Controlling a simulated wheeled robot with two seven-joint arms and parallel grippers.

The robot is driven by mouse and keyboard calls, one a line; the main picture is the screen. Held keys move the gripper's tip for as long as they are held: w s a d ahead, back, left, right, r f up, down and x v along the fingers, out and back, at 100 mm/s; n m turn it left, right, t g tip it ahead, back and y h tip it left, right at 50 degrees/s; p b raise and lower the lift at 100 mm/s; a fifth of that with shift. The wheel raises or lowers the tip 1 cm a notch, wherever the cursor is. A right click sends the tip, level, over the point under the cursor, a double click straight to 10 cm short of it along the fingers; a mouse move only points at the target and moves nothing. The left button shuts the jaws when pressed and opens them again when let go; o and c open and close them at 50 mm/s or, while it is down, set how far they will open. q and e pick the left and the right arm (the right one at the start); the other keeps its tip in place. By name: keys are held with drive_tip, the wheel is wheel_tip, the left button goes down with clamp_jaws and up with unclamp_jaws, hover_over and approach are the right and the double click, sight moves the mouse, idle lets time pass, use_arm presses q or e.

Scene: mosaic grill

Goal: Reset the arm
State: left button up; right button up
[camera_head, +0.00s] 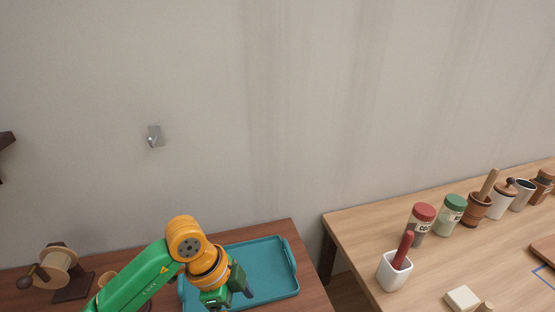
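My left arm comes in from the bottom left, with a green forearm and an orange wrist. My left gripper (240,291) points down over the teal tray (290,283). One dark finger shows clearly. The other is mostly hidden by the green gripper body and the picture's bottom edge, so I cannot tell how far apart they are. I see no object in it. My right gripper is not in view.
A wooden spool on a stand (58,268) is at the left. On the right table (352,226) stand a white cup with a red handle (393,273), a red-lidded jar (421,221), a green-lidded jar (450,213) and several containers. A gap separates the tables.

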use_arm(q)
drive_tip(key=s+d+r+m+h, duration=0.2)
drive_tip(key=d+r+h, duration=0.4)
drive_tip(key=d, duration=0.1)
drive_tip(key=s+d+r+m+h, duration=0.3)
drive_tip(key=d+r+h, duration=0.3)
drive_tip(key=d, duration=0.2)
drive_tip(key=w+a+r+n+t+h, duration=0.3)
drive_tip(key=w+a+r+n+t, duration=0.6)
drive_tip(key=t, duration=0.6)
drive_tip(key=w+a+f+n+t+y, duration=0.25)
drive_tip(key=a+n+t+y, duration=0.3)
drive_tip(key=n+y, duration=0.35)
drive_tip(key=a+f+n+g+y, duration=0.4)
drive_tip(key=a+f+n+y, duration=0.2)
drive_tip(key=a+f+y, duration=0.55)
drive_tip(key=s+f+m+g+h, duration=0.25)
drive_tip(key=s+f+g, duration=1.05)
drive_tip(key=s+f, duration=0.7)
drive_tip(key=s+f+g, duration=0.1)
drive_tip(key=s+f, duration=0.2)
drive_tip(key=f, duration=1.3)
drive_tip(key=s+a+f+m+g, duration=0.1)
drive_tip(key=s+f, duration=0.8)
drive_tip(key=s, duration=0.2)
drive_tip(key=shift+s+a+f+y, duration=0.15)
drive_tip(key=shift+s+f+y, duration=0.25)
